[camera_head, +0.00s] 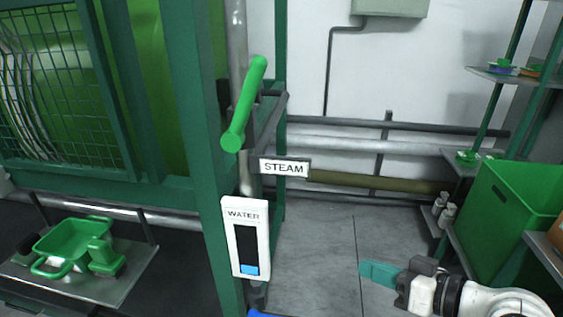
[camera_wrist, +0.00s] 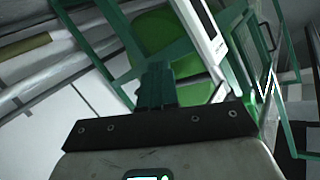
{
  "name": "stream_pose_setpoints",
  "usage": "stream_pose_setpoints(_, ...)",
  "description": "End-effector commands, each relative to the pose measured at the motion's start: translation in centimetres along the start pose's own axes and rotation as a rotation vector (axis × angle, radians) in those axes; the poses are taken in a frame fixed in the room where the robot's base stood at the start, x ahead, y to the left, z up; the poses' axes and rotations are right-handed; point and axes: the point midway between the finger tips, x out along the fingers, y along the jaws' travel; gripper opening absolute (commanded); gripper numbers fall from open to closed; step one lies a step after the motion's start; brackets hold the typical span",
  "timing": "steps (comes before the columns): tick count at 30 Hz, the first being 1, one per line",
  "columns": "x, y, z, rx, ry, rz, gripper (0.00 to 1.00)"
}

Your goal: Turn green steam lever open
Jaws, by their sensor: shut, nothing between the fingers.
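The green steam lever (camera_head: 245,103) is a thick round bar on the grey pipe beside the green machine frame. It is tilted, its upper end leaning right. A white STEAM sign (camera_head: 285,168) sits just below it. My gripper (camera_head: 366,272) is at the lower right in the head view, well below and to the right of the lever, with clear space between them. Its teal fingers are closed together and empty. In the wrist view the closed fingers (camera_wrist: 155,84) point at the green frame. I cannot make out the steam lever in the wrist view.
A white WATER gauge (camera_head: 246,238) hangs on the frame post below the sign. A green bin (camera_head: 510,215) and shelves stand at right. Pipes run along the back wall. The middle floor is clear.

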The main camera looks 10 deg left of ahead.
Motion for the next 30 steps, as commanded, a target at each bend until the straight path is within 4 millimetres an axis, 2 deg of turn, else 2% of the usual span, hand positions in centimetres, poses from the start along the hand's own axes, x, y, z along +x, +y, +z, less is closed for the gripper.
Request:
stream_pose_setpoints(1,0.9,-0.9,-3.1,-0.052,0.087,-0.076,0.00)
stream_pose_setpoints(3,1.1,-2.9,-7.4,-0.115,0.199,-0.182,0.00)
stream_pose_setpoints(6,0.4,-6.0,-12.8,-0.196,0.342,-0.322,0.00)
stream_pose_setpoints(10,-1.3,-9.4,-17.7,-0.270,0.481,-0.462,0.00)
stream_pose_setpoints(13,-2.4,-11.0,-19.7,-0.302,0.542,-0.527,0.00)
stream_pose_setpoints(18,-2.8,-12.3,-21.1,-0.317,0.575,-0.563,0.00)
stream_pose_setpoints(23,-1.4,-13.6,-22.0,-0.317,0.571,-0.565,0.00)
stream_pose_setpoints(30,1.9,-16.3,-24.0,-0.316,0.571,-0.564,0.00)
